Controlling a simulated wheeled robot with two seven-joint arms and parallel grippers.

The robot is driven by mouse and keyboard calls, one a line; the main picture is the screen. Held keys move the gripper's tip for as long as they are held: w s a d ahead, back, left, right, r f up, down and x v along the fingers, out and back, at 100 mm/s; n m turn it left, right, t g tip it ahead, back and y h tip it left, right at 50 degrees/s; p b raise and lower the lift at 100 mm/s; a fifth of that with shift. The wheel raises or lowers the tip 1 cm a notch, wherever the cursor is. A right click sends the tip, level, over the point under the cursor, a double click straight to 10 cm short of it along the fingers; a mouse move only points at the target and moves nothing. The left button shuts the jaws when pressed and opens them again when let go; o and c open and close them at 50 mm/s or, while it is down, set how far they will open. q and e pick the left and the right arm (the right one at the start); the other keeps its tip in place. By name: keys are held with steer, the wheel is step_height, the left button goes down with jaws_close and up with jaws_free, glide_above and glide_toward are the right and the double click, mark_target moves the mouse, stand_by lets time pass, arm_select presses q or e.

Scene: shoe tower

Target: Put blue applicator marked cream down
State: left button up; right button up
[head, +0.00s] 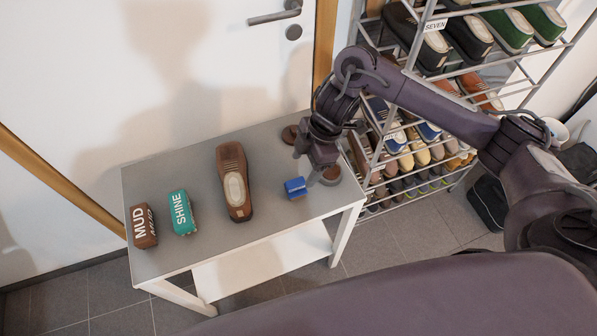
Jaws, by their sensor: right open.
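The blue applicator (296,187) sits on the grey top of the small table (262,216), toward its right end. Its cream marking cannot be read from here. My right gripper (318,165) is open just behind and to the right of the applicator, low over the table. I cannot tell whether a finger touches the applicator. My left gripper is not in view.
A brown shoe (234,180) lies mid-table, left of the applicator. A teal SHINE brush (182,213) and brown MUD brush (143,227) stand further left. Round brown tins (330,176) and (290,134) are near my gripper. A shoe rack (456,88) stands right.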

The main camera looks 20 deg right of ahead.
steer(key=v, duration=0.2)
steer(key=shift+d+r, duration=0.1)
steer(key=shift+r, duration=0.25)
